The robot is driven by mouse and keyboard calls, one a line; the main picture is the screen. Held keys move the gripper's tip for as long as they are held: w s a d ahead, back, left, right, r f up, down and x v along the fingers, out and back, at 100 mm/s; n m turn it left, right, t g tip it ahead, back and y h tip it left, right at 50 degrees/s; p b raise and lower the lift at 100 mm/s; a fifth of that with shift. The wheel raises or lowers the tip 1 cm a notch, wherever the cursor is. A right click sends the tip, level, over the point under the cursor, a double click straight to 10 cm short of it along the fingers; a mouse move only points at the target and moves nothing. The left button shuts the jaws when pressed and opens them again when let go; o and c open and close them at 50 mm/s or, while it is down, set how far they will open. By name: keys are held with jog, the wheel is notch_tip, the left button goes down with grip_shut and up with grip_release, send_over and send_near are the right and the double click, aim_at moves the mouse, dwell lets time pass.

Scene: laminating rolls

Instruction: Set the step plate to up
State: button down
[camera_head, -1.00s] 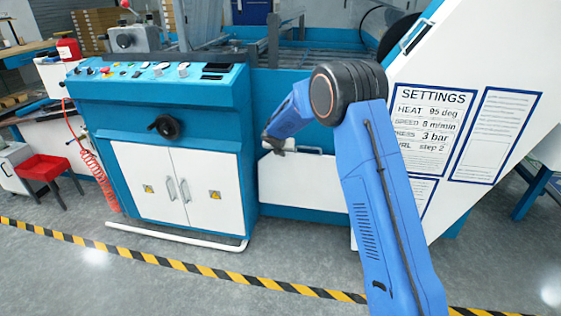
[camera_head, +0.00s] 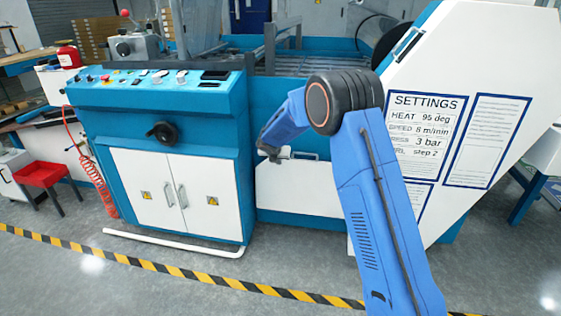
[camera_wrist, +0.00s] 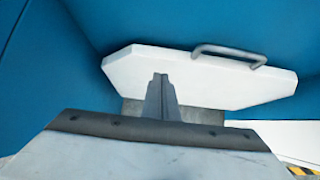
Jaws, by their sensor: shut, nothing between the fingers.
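The step plate (camera_head: 300,190) appears to be the white panel low on the machine front, right of the cabinet doors. It has a small handle (camera_head: 305,155) near its top edge. In the wrist view a white plate (camera_wrist: 220,82) with a grey bar handle (camera_wrist: 230,55) stands against blue panels. My gripper (camera_head: 272,153) is at the handle's left, close to the plate's upper left. In the wrist view its shut, empty fingers (camera_wrist: 161,92) overlap the plate, left of the handle. I cannot tell whether they touch it, nor the plate's exact tilt.
The blue cabinet with white doors (camera_head: 178,190) and control panel (camera_head: 155,90) stands left of my gripper. A large white side panel (camera_head: 465,110) with a settings sheet (camera_head: 425,137) is at the right. Striped floor tape (camera_head: 190,269) crosses clear floor in front.

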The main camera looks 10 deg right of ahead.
notch_tip(320, 180, up, 8)
jog(key=w+d, duration=0.1)
jog(key=w, duration=0.2)
jog(key=c, duration=2.5)
grip_release()
jog(key=shift+r, duration=0.35)
jog(key=o, duration=0.6)
jog(key=shift+d+r, duration=0.1)
jog(key=shift+c, duration=0.2)
jog(key=shift+o, duration=0.5)
jog(key=shift+s+f, duration=0.15)
jog(key=shift+f, duration=0.15)
jog(key=s+d+f+m+t+y, duration=0.2)
jog(key=s+d+f+m+y, duration=0.1)
jog(key=s+f+m+y, duration=0.25)
jog(key=s+d+r+m+t+h, duration=0.25)
jog(key=s+d+m+t, duration=0.25)
jog(key=s+d+m, duration=0.65)
jog(key=w+a+f+n, duration=0.1)
jog(key=w+f, duration=0.1)
jog(key=w, duration=0.5)
jog(key=w+a+f, duration=0.1)
jog(key=w+f, duration=0.1)
jog(key=w, duration=0.6)
jog(key=shift+a+n, duration=0.15)
jog(key=shift+n, duration=0.25)
jog(key=shift+c, duration=0.7)
